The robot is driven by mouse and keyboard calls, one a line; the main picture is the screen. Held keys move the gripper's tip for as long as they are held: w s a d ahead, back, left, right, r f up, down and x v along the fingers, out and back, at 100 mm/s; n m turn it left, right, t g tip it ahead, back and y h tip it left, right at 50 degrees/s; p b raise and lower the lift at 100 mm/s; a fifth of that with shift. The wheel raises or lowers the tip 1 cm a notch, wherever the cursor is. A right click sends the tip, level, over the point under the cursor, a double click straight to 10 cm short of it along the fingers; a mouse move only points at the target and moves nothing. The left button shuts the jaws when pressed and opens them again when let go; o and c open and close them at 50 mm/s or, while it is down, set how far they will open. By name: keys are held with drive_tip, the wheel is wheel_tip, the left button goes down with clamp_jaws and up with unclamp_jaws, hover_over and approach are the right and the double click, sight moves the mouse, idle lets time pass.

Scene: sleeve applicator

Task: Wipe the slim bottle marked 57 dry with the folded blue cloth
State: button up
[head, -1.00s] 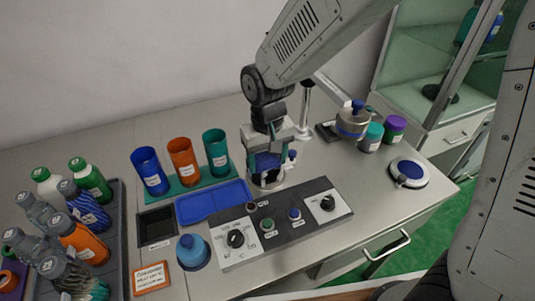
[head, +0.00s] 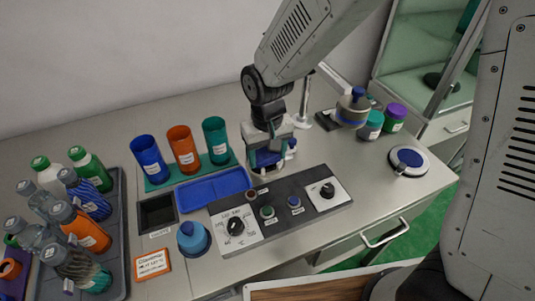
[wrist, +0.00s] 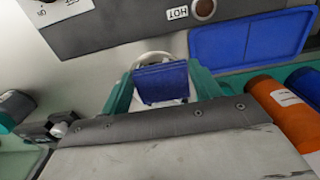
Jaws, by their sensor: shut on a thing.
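My gripper (head: 268,156) is at the back of the table, behind the dark control panel. It is shut on the folded blue cloth (wrist: 162,82), seen between its teal fingers in the wrist view. The cloth is just above or in a pale round holder (wrist: 150,56); I cannot tell whether it touches it. Several bottles with numbered caps stand in the grey tray at the far left, including a clear one (head: 68,262) whose cap seems to read 29. I cannot read 57 on any bottle.
A blue tray (head: 213,189) lies beside the gripper, with blue, orange (head: 184,150) and teal cups behind it. The control panel (head: 275,235) with knobs is in front. Jars (head: 395,117) are at the right.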

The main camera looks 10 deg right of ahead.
drive_tip(key=shift+r, duration=2.25)
drive_tip(key=shift+f, duration=0.15)
drive_tip(key=shift+w+f, duration=0.1)
drive_tip(key=shift+f, duration=2.15)
drive_tip(key=shift+r, duration=2.4)
drive_tip(key=shift+f, duration=0.15)
drive_tip(key=shift+f, duration=2.25)
drive_tip(key=shift+w, duration=0.1)
